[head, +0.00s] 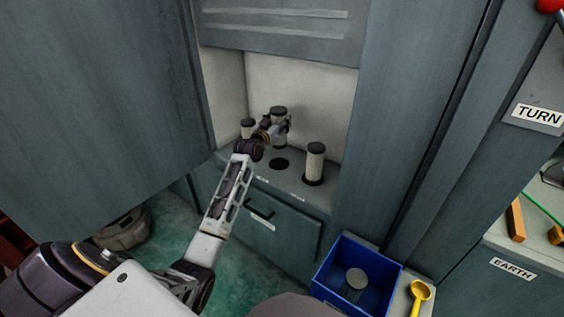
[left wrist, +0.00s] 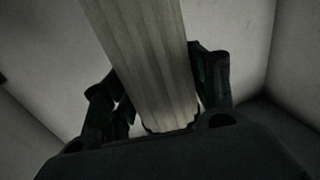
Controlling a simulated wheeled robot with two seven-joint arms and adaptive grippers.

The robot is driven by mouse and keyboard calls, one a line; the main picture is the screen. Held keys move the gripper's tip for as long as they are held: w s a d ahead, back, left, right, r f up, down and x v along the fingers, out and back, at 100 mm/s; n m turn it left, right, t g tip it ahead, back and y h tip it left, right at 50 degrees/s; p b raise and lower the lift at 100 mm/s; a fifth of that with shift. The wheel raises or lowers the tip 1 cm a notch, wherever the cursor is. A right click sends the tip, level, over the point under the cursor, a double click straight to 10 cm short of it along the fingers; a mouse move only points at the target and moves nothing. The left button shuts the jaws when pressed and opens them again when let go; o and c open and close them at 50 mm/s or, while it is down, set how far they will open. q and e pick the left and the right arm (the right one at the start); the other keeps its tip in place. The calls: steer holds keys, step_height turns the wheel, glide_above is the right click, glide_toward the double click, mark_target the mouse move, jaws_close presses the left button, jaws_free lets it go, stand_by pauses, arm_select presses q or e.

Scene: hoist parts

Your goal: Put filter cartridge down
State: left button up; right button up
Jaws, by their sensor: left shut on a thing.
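My left gripper (head: 283,126) reaches into the wall recess and is shut on a pale filter cartridge with a dark cap (head: 279,110). In the left wrist view the ribbed cartridge (left wrist: 150,60) stands between the two dark fingers (left wrist: 158,95). A second cartridge (head: 315,160) stands upright at the right of the shelf. A third (head: 247,127) stands at the back left, partly hidden. A dark round spot (head: 279,163) on the shelf is empty. My right gripper is not in view.
The recess shelf (head: 295,185) has walls at its back and sides. Below is a drawer front with a dark handle (head: 259,210). A blue bin (head: 333,262) holding a grey round-topped thing (head: 356,278) stands lower right, beside a yellow scoop (head: 420,291).

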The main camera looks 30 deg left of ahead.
arm_select(q)
steer(key=shift+w+r, duration=0.1)
steer(key=shift+w, duration=0.1)
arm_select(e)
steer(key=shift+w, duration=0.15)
arm_select(q)
steer(key=shift+s, duration=0.1)
step_height(320, 180, down, 5)
steer(key=shift+f+b, duration=0.15)
steer(key=shift+b, duration=0.75)
steer(key=shift+f, duration=0.45)
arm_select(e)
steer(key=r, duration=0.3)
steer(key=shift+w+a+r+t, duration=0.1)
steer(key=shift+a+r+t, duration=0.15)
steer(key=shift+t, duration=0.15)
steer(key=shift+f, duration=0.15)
